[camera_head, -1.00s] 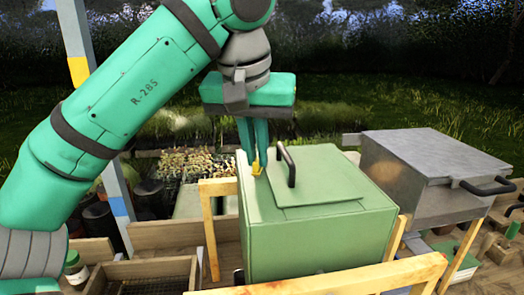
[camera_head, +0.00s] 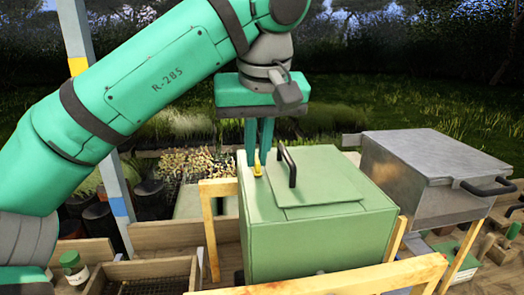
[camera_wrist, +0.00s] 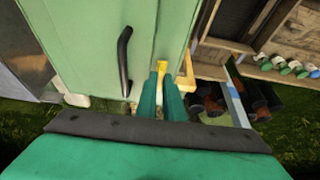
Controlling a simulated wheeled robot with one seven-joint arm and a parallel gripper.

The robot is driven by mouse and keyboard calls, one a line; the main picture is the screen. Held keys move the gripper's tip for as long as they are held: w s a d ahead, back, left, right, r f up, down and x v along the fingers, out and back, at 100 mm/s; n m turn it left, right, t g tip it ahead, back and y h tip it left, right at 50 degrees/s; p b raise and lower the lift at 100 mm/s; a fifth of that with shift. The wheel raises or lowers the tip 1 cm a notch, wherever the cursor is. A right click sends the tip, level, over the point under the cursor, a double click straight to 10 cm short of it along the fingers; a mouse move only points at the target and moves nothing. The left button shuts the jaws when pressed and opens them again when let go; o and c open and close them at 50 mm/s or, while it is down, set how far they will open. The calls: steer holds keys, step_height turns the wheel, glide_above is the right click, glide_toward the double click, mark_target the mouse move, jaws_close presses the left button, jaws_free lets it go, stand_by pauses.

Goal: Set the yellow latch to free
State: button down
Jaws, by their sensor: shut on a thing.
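The yellow latch (camera_head: 257,171) sits on top of the green box (camera_head: 315,240), near the left edge of its lid panel (camera_head: 318,190). My gripper (camera_head: 259,155) points down from above, its two green fingers shut on the latch. In the wrist view the latch (camera_wrist: 161,67) shows between the fingertips (camera_wrist: 160,75), next to the edge of the box top. The fingers hide part of the latch, and I cannot read its setting.
A black handle (camera_head: 288,167) rises from the lid panel just right of my fingers. A grey metal box (camera_head: 425,195) with a black handle stands to the right. Wooden rails (camera_head: 210,235) flank the green box. A wooden tray (camera_head: 145,275) lies at the lower left.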

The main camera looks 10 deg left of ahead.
steer(key=c, duration=1.9)
jaws_free()
steer(key=shift+w, duration=0.1)
steer(key=shift+o, duration=0.2)
steer(key=shift+r, duration=0.15)
steer(key=v, duration=0.7)
steer(key=shift+s+r, duration=0.3)
